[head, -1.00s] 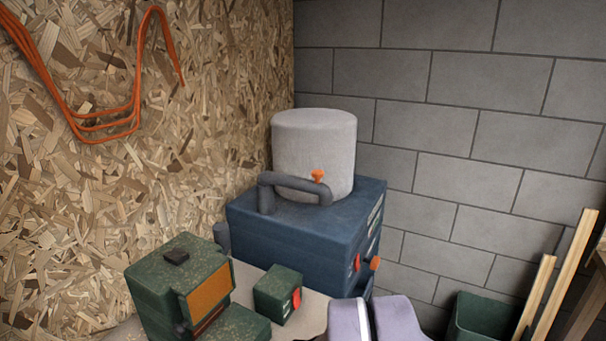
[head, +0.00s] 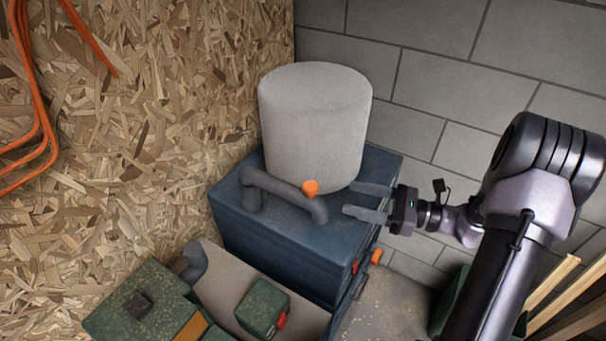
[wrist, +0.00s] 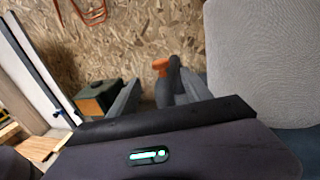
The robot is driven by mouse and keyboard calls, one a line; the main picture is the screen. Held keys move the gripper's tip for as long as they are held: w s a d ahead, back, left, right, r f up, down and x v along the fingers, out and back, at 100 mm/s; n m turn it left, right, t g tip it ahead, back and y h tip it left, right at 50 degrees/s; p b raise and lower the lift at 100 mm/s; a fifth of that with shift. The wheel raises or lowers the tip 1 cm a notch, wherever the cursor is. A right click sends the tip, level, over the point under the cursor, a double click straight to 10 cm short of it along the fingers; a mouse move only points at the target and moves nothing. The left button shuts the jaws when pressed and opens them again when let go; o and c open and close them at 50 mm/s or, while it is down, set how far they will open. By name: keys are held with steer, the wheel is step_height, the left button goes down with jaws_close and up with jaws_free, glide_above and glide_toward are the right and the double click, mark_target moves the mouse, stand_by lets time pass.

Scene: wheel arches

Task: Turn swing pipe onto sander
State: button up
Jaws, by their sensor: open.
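The swing pipe (head: 275,188) is a dark grey bent tube with an orange knob on top, lying across the blue cabinet in front of a pale grey drum. My gripper (head: 350,199) is open and empty, just right of the pipe's free end, fingers pointing at it. In the wrist view the pipe (wrist: 163,92) and its orange knob show ahead, between the open fingers; contact cannot be told. A speckled green machine (head: 135,305), which looks like the sander, stands at the lower left, with a grey stub (head: 190,262) beside it. The machine also shows in the wrist view (wrist: 104,92).
The pale drum (head: 315,120) stands on the blue cabinet (head: 290,245), close behind the pipe. A small green box (head: 262,308) with a red switch sits in front. Boards (head: 555,290) lean at the lower right. A chipboard wall (head: 140,140) closes the left side.

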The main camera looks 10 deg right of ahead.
mark_target(300, 193)
steer(key=x, duration=1.4)
jaws_close()
stand_by(0.8)
